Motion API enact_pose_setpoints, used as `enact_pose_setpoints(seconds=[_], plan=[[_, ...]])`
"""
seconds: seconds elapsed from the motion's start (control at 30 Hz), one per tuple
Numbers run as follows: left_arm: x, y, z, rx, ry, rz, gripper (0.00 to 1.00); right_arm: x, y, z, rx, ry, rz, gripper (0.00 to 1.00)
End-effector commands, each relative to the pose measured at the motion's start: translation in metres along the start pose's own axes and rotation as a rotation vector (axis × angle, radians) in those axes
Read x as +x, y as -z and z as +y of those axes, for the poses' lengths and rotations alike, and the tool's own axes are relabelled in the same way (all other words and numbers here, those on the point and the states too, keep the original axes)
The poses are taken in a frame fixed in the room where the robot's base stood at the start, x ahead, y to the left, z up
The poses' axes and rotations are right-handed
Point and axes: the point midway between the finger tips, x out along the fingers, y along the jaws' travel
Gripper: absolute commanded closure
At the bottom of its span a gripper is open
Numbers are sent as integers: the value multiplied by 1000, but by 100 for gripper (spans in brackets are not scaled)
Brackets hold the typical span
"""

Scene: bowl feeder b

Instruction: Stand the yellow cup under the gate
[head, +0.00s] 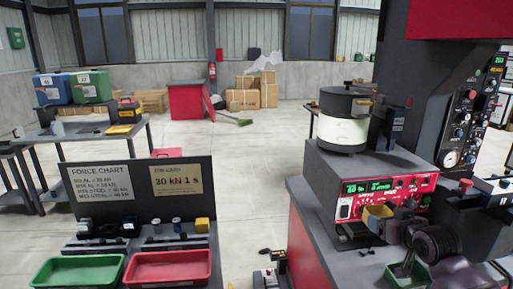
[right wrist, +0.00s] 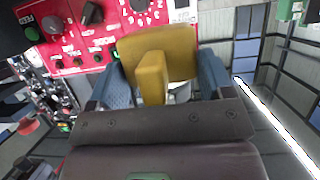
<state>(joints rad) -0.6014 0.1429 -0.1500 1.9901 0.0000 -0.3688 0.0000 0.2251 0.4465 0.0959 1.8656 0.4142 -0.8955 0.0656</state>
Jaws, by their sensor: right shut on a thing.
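The yellow cup (head: 378,214) is in front of the bowl feeder's red panel in the head view. In the right wrist view the cup (right wrist: 155,55) sits between the two blue-grey fingers of my right gripper (right wrist: 162,82), which is shut on it. My right gripper (head: 388,222) comes in from the lower right in the head view. The bowl feeder (head: 345,160) has a dark-topped white bowl. I cannot clearly make out the gate, nor whether the cup touches the surface below. My left gripper is not in view.
A green container (head: 408,275) is below my right wrist. The dark press column (head: 422,75) stands behind on the right. At left, a green tray (head: 80,270) and a red tray (head: 168,268) lie before the chart board (head: 140,188). The floor between the benches is mostly open.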

Motion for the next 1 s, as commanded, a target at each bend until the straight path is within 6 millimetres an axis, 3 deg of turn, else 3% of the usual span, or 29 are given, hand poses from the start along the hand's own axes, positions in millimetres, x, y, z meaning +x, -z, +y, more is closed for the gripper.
enact_pose_setpoints(seconds=[0.3, 0.5, 0.7, 1.0], plan=[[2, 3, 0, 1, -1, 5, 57, -45, -24, -92, 10, 2, 0, 59], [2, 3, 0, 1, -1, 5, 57, -80, -44, -138, 20, -23, -2, 59], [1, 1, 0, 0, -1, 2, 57, -104, -66, -168, 24, -42, -4, 59], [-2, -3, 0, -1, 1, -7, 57, -108, -85, -173, 22, -55, -1, 59]])
